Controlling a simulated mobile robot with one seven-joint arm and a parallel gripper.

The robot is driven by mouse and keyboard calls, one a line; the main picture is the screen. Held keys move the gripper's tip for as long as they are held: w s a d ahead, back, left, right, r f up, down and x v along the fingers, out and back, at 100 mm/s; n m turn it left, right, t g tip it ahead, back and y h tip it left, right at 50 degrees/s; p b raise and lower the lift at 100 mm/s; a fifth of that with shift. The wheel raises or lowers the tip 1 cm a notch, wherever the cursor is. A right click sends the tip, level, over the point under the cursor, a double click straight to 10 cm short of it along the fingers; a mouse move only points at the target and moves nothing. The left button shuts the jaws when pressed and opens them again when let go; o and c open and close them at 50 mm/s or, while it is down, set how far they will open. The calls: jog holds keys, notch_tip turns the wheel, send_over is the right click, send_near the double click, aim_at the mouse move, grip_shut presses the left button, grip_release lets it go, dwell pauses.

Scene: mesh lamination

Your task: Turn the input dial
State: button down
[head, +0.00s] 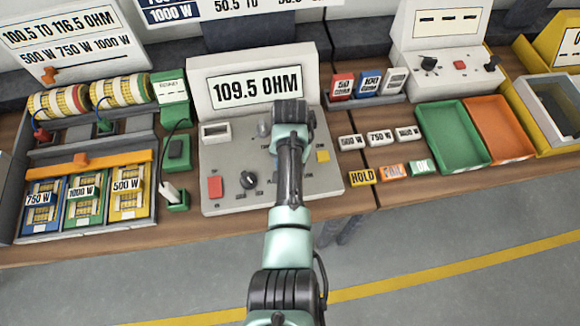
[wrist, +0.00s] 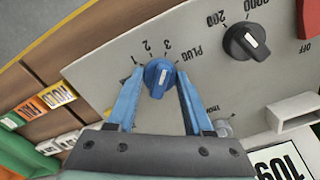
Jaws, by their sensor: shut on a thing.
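The input dial (wrist: 158,78) is a blue round knob on the grey meter panel (wrist: 110,75). It has a white pointer mark. The marks "2", "3" and "PLUG" show around it in the wrist view. The white mark points roughly toward "3". My gripper (wrist: 160,82) has its two blue fingers on opposite sides of the knob, shut on it. In the head view my gripper (head: 293,138) is over the right part of the meter, and my arm hides the dial there. The meter display (head: 255,88) reads 109.5 OHM.
A black range dial (wrist: 245,41) sits beside the input dial. It also shows in the head view (head: 249,180), right of a red button (head: 215,187). Green (head: 440,157) and orange (head: 505,125) trays stand farther right.

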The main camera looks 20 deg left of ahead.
jog(key=shift+r, duration=0.1)
jog(key=shift+c, duration=1.5)
grip_release()
notch_tip(320, 180, up, 13)
jog(key=b, duration=0.1)
